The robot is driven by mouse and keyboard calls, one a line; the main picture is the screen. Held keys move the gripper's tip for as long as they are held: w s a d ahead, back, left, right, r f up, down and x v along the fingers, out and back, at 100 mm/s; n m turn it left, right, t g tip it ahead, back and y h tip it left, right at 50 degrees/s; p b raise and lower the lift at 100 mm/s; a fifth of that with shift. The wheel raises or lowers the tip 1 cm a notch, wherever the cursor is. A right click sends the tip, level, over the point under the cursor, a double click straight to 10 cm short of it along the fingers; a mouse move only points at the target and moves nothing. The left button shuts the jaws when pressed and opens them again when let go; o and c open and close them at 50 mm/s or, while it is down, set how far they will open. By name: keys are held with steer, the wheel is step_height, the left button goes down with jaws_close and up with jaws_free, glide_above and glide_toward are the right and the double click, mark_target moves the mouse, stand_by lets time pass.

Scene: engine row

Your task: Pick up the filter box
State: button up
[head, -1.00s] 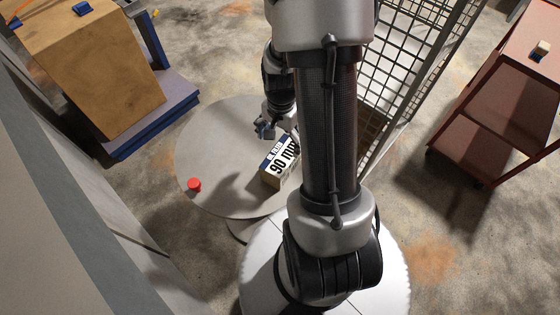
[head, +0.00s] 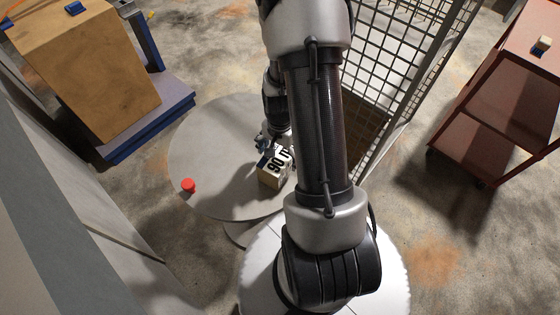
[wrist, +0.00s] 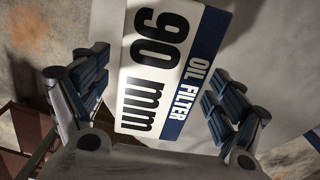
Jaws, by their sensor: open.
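The filter box (head: 271,177) stands on the round grey table (head: 205,170). Its white label reads "90 mm" and its blue band reads "OIL FILTER". In the wrist view the box (wrist: 160,65) lies between the two fingers of my gripper (wrist: 158,95), with a visible gap on each side. In the head view my gripper (head: 272,146) is at the far end of the box, and the arm hides part of it. My gripper is open and holds nothing.
A wire mesh cage (head: 400,80) stands close to the right of my arm. A large brown box (head: 90,75) stands on a blue base at the left. A red cart (head: 480,145) is at the right.

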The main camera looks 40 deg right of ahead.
steer(key=shift+c, duration=0.3)
steer(key=c, duration=1.4)
steer(key=shift+r, duration=0.1)
steer(key=shift+c, duration=0.2)
